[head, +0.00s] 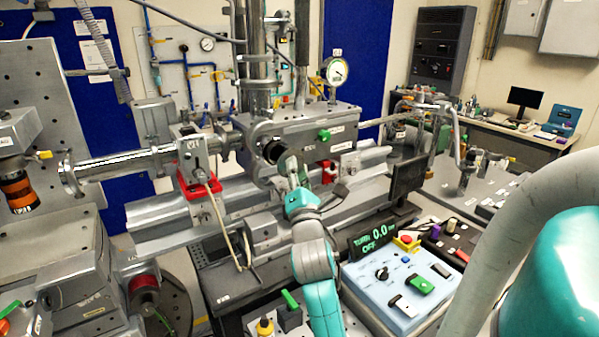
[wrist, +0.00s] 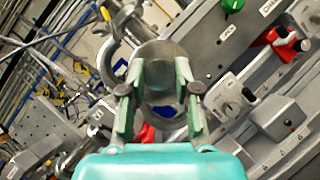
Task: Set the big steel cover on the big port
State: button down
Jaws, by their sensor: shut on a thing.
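My gripper (wrist: 160,100) has its green-grey fingers shut on the big steel cover (wrist: 163,53), a dark grey round disc facing away from the wrist camera. In the head view my gripper (head: 289,172) is at the front of the steel chamber, and a dark round face, likely the cover (head: 273,152), shows just past the fingers. The cover is at or very near the round port (head: 258,143) on the chamber's left front. The port is mostly hidden behind it. I cannot tell whether the cover touches the port.
The chamber (head: 330,123) carries a green knob (head: 324,135) and a pressure gauge (head: 335,71). A blue-white control box (head: 395,285) with a "TURBO 0.0 OFF" display (head: 377,236) stands right of my arm.

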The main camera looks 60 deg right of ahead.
aim_at(285, 171)
jog(key=shift+w+d, duration=0.45)
jog(key=shift+w, duration=0.3)
jog(key=shift+w+d, duration=0.45)
jog(key=shift+w, duration=0.35)
jog(key=shift+w+d, duration=0.45)
jog(key=shift+w, duration=0.3)
jog(key=shift+w+d, duration=0.3)
jog(key=shift+w, duration=0.1)
jog(key=c, duration=0.7)
grip_release()
jog(key=shift+c, duration=0.2)
jog(key=v, duration=1.2)
